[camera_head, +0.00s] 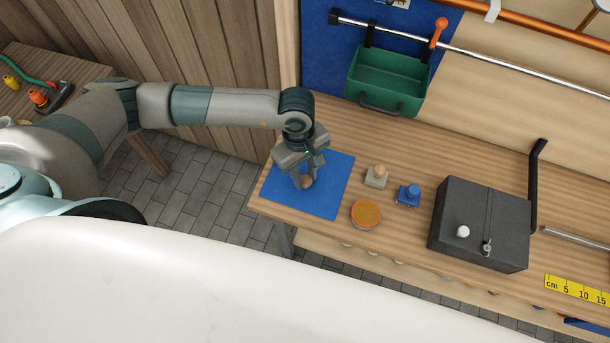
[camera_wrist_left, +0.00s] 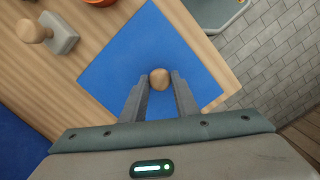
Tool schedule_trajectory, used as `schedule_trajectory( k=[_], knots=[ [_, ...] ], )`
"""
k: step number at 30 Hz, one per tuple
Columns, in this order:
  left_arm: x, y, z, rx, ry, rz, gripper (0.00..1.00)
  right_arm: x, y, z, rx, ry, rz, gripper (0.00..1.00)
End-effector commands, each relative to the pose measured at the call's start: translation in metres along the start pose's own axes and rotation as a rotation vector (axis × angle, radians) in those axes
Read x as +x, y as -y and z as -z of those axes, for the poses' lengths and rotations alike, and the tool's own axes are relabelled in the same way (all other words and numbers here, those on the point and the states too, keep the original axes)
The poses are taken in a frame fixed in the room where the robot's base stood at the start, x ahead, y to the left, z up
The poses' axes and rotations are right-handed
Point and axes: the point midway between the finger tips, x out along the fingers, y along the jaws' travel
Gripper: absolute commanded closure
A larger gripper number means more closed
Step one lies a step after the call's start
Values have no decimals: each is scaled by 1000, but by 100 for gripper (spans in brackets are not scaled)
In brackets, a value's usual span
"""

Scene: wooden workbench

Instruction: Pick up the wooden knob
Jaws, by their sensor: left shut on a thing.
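The wooden knob (camera_head: 307,183) is a small round tan piece at the blue mat near the bench's left end. My left gripper (camera_head: 304,179) reaches down over the mat and is shut on the knob. In the left wrist view the knob (camera_wrist_left: 159,79) sits between the two grey fingertips (camera_wrist_left: 160,84), with the blue mat (camera_wrist_left: 130,62) behind it. I cannot tell whether the knob touches the mat. My right gripper is not in view.
Right of the mat stand a grey block with a wooden top (camera_head: 377,177), a blue piece (camera_head: 408,195) and an orange round dish (camera_head: 366,214). A dark box (camera_head: 480,224) stands farther right. A green bin (camera_head: 388,82) hangs behind. The bench's front edge is close.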

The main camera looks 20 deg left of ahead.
Motion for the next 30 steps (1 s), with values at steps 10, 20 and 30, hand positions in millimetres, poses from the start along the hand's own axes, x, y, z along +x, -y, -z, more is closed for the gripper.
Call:
schedule_trajectory(
  k=[10,20,30],
  knots=[
    [-31,-2,-3,4,-1,-5,93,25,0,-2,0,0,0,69],
    [-62,10,-67,10,1,-5,93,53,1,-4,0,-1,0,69],
    [-88,20,-118,5,1,-3,93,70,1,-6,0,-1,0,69]
  ],
)
